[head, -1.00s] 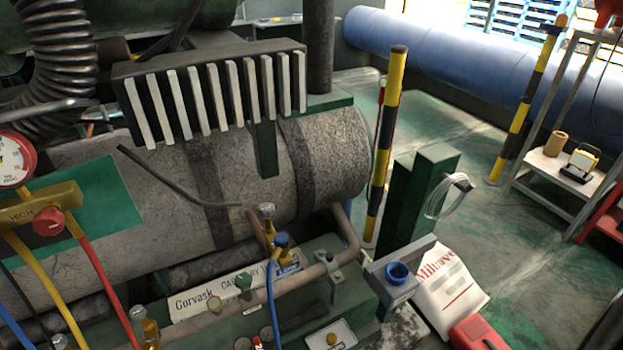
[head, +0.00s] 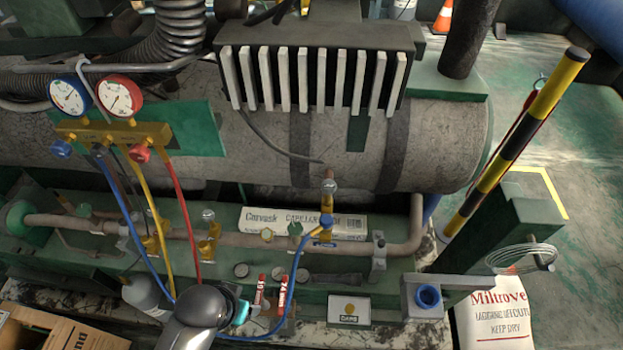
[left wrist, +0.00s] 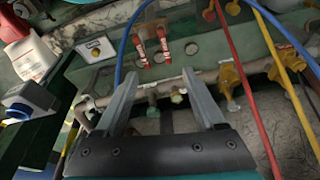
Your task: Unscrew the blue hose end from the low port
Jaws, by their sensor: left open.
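The blue hose end (head: 326,221) sits on the brass low port fitting, on the pipe right of centre in the head view. Its blue hose (head: 299,262) curves down and left, passes behind my arm, and another stretch rises to the gauge manifold (head: 110,134). My left arm enters at the bottom of the head view. In the left wrist view my left gripper (left wrist: 160,76) is open, with nothing between its fingers. The blue hose (left wrist: 121,55) runs down behind the left finger there; its end is hidden. The gripper appears apart from the hose end.
Two red labelled tubes (head: 282,294) stand on the green base in front of the pipe. Yellow and red hoses (head: 187,215) hang to the left. A grey block with a blue cup (head: 427,297) stands at the right. A cardboard box (head: 60,330) is at the lower left.

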